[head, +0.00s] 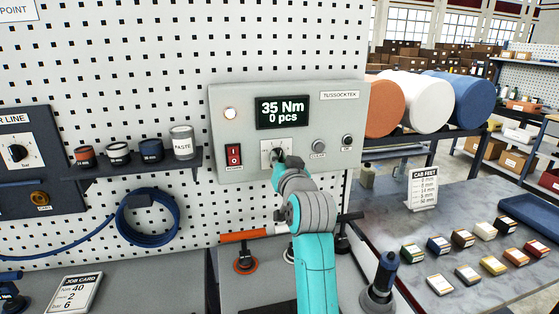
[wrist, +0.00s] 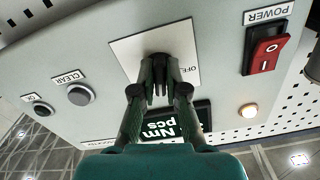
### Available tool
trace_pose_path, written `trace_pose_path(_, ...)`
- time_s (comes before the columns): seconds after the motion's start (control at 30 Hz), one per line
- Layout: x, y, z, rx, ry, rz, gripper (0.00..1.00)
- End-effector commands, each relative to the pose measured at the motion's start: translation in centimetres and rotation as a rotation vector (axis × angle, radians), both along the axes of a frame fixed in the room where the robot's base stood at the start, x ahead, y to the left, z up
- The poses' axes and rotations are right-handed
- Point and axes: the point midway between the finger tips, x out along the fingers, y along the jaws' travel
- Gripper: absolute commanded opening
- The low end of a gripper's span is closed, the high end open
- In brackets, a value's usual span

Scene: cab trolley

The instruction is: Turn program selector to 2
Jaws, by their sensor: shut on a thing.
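The grey control panel (head: 350,110) hangs on the pegboard, and its display (head: 283,112) reads "35 Nm, 0 pcs". Below the display is the program selector's white plate (head: 265,147), which also shows in the wrist view (wrist: 128,52). My gripper (head: 277,158) reaches this plate from below and hides most of the knob. In the wrist view my gripper (wrist: 160,78) is shut on the selector knob at the plate's middle. An "OFF" label (wrist: 187,70) shows beside the fingers. The knob's pointer and the other marks are hidden, so its setting cannot be read.
The red power switch (head: 233,155) and a lit lamp (head: 230,114) are left of the selector. The CLEAR button (head: 318,146) and OK button (head: 347,141) are close on its right. A job card (head: 75,294) shows 40, 2 and 6.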

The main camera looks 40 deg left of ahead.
Motion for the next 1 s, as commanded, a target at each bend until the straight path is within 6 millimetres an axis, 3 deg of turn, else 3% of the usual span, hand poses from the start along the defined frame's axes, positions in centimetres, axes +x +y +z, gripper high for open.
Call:
trace_pose_path(0.3,-0.01,0.02,-0.14,0.076,0.093,0.000,0.00)
trace_pose_path(0.83,-0.01,0.02,-0.16,0.091,0.112,0.000,0.00)
trace_pose_path(0.87,-0.01,0.02,-0.16,0.091,0.112,0.000,0.15)
trace_pose_path(0.93,-0.01,0.02,-0.15,0.091,0.112,0.000,0.32)
trace_pose_path(1.0,-0.01,0.02,-0.12,0.091,0.110,0.000,0.38)
